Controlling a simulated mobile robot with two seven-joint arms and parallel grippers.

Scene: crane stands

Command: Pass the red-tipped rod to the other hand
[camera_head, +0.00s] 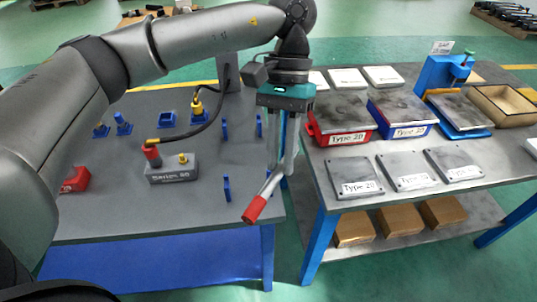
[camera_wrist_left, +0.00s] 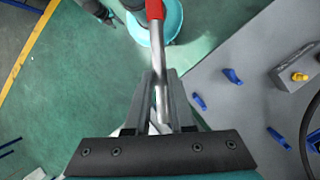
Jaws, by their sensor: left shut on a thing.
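The red-tipped rod (camera_head: 270,184) is a slim silver rod with a red end, which points down and to the left in the head view. My left gripper (camera_head: 282,170) is shut on the rod, holding it in the air over the gap between the two tables. In the left wrist view the rod (camera_wrist_left: 160,62) runs between the fingers (camera_wrist_left: 161,100), and its red end is at the top edge. The part of the rod inside the jaws is partly hidden. I do not make out my right gripper in either view.
The left table (camera_head: 215,215) carries a grey block (camera_head: 173,169), blue holders and a black cable (camera_head: 215,110). The right table (camera_head: 455,192) carries a red tray (camera_head: 343,138), a blue tray (camera_head: 405,130) and several grey plates. A turquoise round thing (camera_wrist_left: 172,22) lies below the rod in the wrist view.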

